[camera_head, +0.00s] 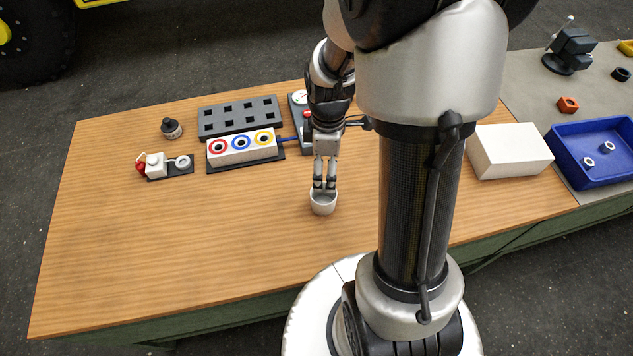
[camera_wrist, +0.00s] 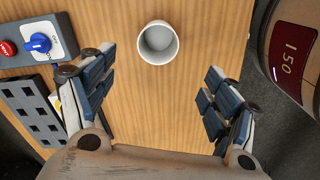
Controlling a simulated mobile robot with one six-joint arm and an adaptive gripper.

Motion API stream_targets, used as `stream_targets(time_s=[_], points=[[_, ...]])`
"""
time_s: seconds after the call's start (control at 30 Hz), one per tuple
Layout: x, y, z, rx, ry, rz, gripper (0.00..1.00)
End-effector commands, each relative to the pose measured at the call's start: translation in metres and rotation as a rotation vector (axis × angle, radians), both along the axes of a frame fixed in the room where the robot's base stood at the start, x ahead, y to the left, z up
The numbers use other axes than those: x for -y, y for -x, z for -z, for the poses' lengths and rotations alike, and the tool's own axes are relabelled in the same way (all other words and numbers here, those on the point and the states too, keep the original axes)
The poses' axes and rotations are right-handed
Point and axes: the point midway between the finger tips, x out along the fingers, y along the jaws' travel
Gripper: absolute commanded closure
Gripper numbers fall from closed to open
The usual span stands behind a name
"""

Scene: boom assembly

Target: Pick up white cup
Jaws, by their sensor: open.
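The white cup (camera_head: 323,204) stands upright on the wooden table, below my gripper (camera_head: 324,188) in the head view. In the wrist view the cup (camera_wrist: 158,42) shows from above, empty, its round mouth facing the camera. My gripper (camera_wrist: 160,95) is open there, with its two fingers wide apart to the left and right. The cup lies ahead of the space between the fingers, near the top of the picture. Nothing is held. In the head view the fingertips overlap the cup's rim, and I cannot tell whether they touch it.
On the wooden table (camera_head: 130,260), a white block with coloured rings (camera_head: 241,147), a dark slotted plate (camera_head: 240,117), a small bottle (camera_head: 171,128) and a control box (camera_head: 299,109) stand to the left. A white box (camera_head: 510,150) and blue tray (camera_head: 590,180) are right. The front left is clear.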

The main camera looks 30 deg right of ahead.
Motion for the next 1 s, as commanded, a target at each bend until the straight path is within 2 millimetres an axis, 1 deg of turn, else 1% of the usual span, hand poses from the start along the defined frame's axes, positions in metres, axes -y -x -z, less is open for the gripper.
stream_targets(time_s=[0.03, 0.3, 0.43, 0.67, 0.73, 0.9, 1.0], points=[[-0.001, 0.001, 0.016, -0.005, -0.001, 0.000, 0.20], [-0.001, 0.001, 0.074, -0.004, -0.001, 0.001, 0.20], [-0.001, 0.000, 0.091, -0.002, -0.001, 0.002, 0.20], [-0.001, 0.000, 0.102, -0.001, -0.001, 0.002, 0.20], [-0.001, -0.001, 0.109, -0.001, -0.001, 0.002, 0.20], [-0.001, -0.002, 0.136, -0.002, 0.000, 0.002, 0.20], [-0.001, -0.002, 0.148, -0.002, 0.000, 0.002, 0.20]])
